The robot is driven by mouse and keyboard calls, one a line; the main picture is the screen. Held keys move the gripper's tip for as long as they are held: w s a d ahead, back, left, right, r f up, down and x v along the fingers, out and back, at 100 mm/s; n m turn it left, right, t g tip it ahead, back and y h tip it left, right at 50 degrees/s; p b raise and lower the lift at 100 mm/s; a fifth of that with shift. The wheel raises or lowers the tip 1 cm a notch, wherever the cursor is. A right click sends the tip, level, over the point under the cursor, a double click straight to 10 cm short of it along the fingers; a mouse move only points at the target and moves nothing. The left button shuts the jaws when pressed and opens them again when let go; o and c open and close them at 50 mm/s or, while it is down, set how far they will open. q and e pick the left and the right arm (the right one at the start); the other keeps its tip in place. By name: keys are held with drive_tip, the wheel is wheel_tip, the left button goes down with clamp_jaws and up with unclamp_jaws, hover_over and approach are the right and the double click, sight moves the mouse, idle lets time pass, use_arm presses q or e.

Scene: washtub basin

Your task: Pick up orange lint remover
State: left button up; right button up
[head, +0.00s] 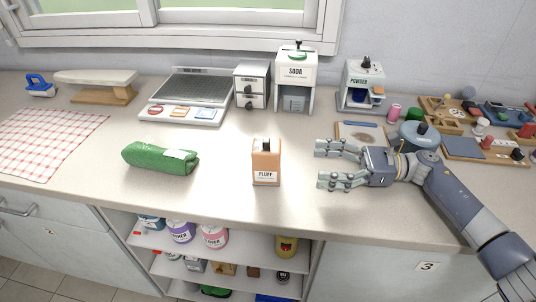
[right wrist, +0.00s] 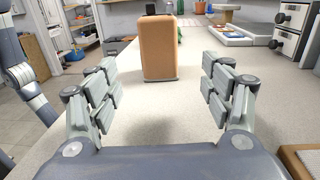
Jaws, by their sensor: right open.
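The orange lint remover (head: 266,165) is an upright orange block with a dark top piece and the label FLUFF. It stands on the counter near its front edge, in the middle of the head view. My right gripper (head: 320,164) is open and empty to the right of it, with its fingers pointing left towards it. In the right wrist view the lint remover (right wrist: 158,50) stands ahead, centred between the open fingers of my right gripper (right wrist: 160,82) and apart from them. My left gripper is not in view.
A green rolled cloth (head: 160,158) lies left of the lint remover. A soda dispenser (head: 296,75) and a powder dispenser (head: 361,85) stand at the back. A round blue-grey lidded pot (head: 418,136) is behind my right wrist. Counter between gripper and lint remover is clear.

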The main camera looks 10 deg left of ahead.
sight(267, 161)
drive_tip(key=a, duration=0.3)
drive_tip(key=shift+s+r+p, duration=0.2)
drive_tip(key=shift+s+p, duration=0.05)
drive_tip(key=shift+p, duration=0.15)
drive_tip(key=shift+a+f, duration=0.1)
drive_tip(key=shift+a, duration=0.25)
drive_tip(key=a+p, duration=0.2)
drive_tip(key=a, duration=0.3)
drive_tip(key=shift+s+a, duration=0.2)
drive_tip(key=shift+a, duration=0.1)
drive_tip(key=shift+f, duration=0.1)
drive_tip(key=c, duration=0.5)
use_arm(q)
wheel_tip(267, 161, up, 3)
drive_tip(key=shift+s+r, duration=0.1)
use_arm(e)
drive_tip(key=c, duration=0.6)
